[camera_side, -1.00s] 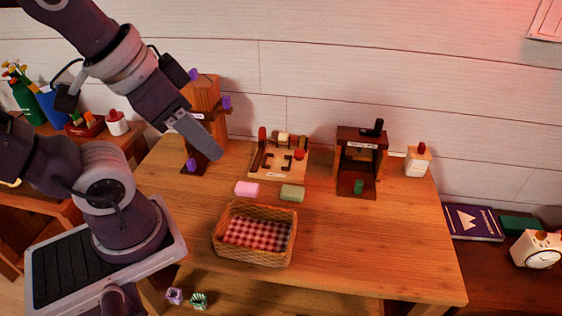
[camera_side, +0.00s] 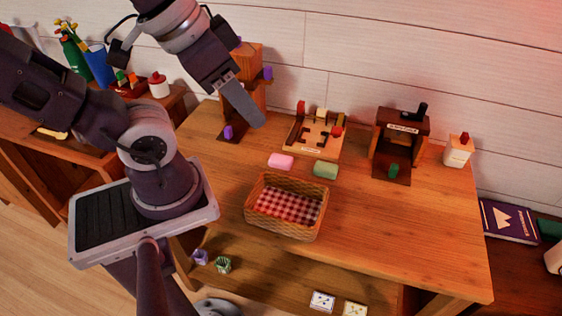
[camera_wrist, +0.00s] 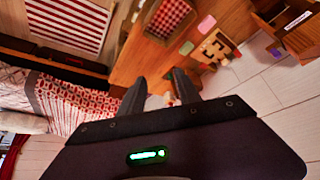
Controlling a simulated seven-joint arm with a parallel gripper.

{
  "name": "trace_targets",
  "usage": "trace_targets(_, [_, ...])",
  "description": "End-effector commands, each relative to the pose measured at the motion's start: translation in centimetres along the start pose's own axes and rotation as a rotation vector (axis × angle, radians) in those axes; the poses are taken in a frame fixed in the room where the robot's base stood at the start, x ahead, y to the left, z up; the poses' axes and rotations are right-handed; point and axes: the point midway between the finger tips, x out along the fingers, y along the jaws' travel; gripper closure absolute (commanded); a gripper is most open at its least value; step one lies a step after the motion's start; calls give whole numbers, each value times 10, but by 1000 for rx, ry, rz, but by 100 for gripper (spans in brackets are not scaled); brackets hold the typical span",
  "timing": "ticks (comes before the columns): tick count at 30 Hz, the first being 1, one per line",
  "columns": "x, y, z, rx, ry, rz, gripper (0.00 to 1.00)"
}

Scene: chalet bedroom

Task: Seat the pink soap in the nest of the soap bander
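The pink soap (camera_side: 280,161) lies on the wooden table, left of the green soap (camera_side: 325,170). It also shows in the wrist view (camera_wrist: 206,24). The soap bander appears to be the pale board (camera_side: 300,141) behind the soaps, with dark brackets around its nest. The nest looks empty. The board also shows in the wrist view (camera_wrist: 213,55). My gripper (camera_side: 243,103) is raised, left of the bander and behind the pink soap in the side view. In the wrist view my gripper (camera_wrist: 160,88) has its fingers apart with nothing held.
A wicker basket (camera_side: 252,217) with a checked lining stands in front of the soaps. A wooden tower (camera_side: 246,62) with purple knobs is close to my gripper. The table's right front is clear.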

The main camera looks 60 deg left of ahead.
Motion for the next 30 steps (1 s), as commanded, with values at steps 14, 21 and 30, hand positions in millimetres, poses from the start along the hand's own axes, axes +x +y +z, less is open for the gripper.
trace_targets(14, [6, -6, -8, 20, -21, -23, 33])
trace_targets(21, [98, -83, -77, 314, -268, -134, 33])
trace_targets(30, [278, -195, -49, 680, -472, 87, 33])
